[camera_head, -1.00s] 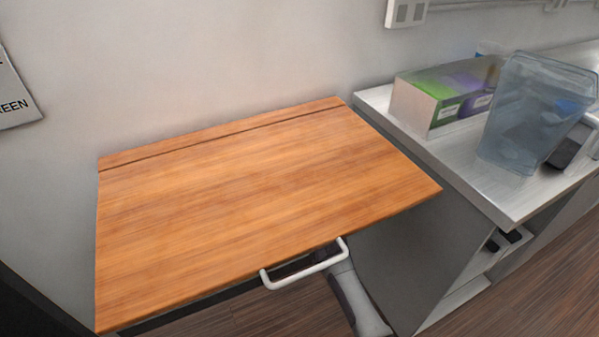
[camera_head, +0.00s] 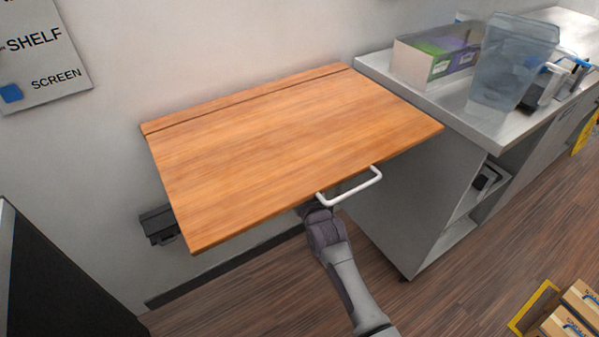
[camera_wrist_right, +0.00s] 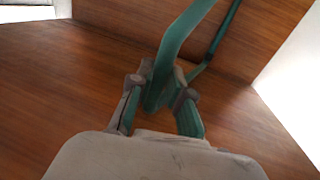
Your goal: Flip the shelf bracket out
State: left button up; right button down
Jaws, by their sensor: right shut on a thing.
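The wooden shelf (camera_head: 290,140) stands out from the wall. A white U-shaped bar (camera_head: 350,188) sticks out past its front edge. My right gripper (camera_head: 318,212) is at the left end of this bar, partly hidden under the shelf edge. In the right wrist view my right gripper (camera_wrist_right: 160,95) is shut on a teal bar, the shelf bracket (camera_wrist_right: 182,40), below brown wood. I cannot tell whether this bar and the white one are one piece. A second thin teal bar (camera_wrist_right: 222,35) runs along the wood behind it. My left gripper is not in view.
A grey counter (camera_head: 440,105) stands to the right with a box (camera_head: 438,55) and a clear bin (camera_head: 508,60) on it. A dark fixture (camera_head: 158,225) is on the wall below the shelf. Wooden crates (camera_head: 575,315) lie at the lower right. The floor before the shelf is clear.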

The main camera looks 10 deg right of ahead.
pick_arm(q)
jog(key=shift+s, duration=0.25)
pick_arm(e)
jog(key=shift+a+r, duration=0.45)
jog(key=shift+a, duration=0.15)
jog(key=c, duration=1.5)
grip_release()
jog(key=shift+o, duration=1.2)
jog(key=shift+w+a+f, duration=0.1)
jog(key=shift+a, duration=0.05)
jog(key=shift+o, duration=0.8)
jog(key=shift+w+a+f, duration=0.1)
jog(key=shift+a+f, duration=0.05)
jog(key=shift+a, duration=0.05)
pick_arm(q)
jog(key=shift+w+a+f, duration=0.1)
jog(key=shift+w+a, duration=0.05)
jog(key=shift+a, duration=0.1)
pick_arm(e)
jog(key=v, duration=1.2)
jog(key=shift+d, duration=0.2)
